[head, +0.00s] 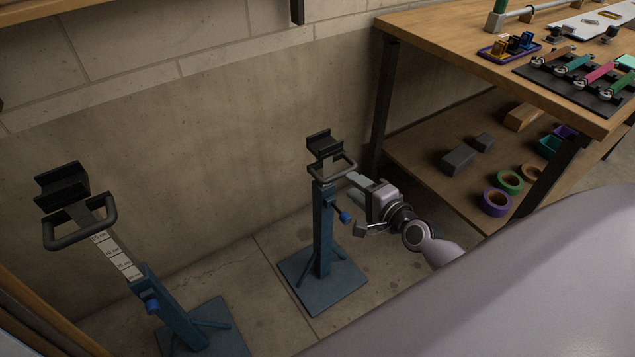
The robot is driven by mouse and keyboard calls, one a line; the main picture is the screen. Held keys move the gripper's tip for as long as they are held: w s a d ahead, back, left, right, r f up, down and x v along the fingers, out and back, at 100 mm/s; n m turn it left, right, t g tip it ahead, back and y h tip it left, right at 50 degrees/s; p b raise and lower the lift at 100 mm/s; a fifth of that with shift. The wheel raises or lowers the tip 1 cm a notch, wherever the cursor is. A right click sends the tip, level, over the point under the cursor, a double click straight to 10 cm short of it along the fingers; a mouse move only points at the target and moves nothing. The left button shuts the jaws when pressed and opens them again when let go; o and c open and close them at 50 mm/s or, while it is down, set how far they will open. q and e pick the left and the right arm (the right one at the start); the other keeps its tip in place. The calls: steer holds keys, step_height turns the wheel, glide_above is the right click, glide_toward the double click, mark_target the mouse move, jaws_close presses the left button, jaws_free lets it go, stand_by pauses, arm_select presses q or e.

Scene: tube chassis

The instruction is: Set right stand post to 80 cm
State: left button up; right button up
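The right stand (323,232) is a blue post on a square blue base plate, upright on the floor. It carries a black cradle (323,145) and a dark loop handle (340,172) at its top. Little of its inner post shows, and I cannot read a scale there. A blue knob (346,217) sticks out of its right side. My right gripper (353,181) is just right of the post, its tip close below the handle. I cannot tell whether it touches the handle or how its fingers stand. My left gripper is out of view.
The left stand (172,316) has its inner post raised, showing a white scale (118,258). A concrete wall is behind both stands. A wooden workbench (440,40) with a lower shelf (425,150) stands at the right. Open floor lies between the stands.

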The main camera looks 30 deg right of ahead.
mark_target(339, 173)
steer(key=shift+w+f, duration=0.1)
steer(key=shift+w, duration=0.55)
steer(key=b+x, duration=0.1)
steer(key=x, duration=0.4)
steer(key=shift+f+b, duration=0.1)
steer(key=shift+b, duration=0.2)
steer(key=shift+w+a, duration=0.1)
steer(key=shift+w, duration=0.2)
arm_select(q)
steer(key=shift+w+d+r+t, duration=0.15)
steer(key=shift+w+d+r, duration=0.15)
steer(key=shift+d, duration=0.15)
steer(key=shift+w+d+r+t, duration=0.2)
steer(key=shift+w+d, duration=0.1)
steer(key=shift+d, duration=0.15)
arm_select(e)
jaws_close()
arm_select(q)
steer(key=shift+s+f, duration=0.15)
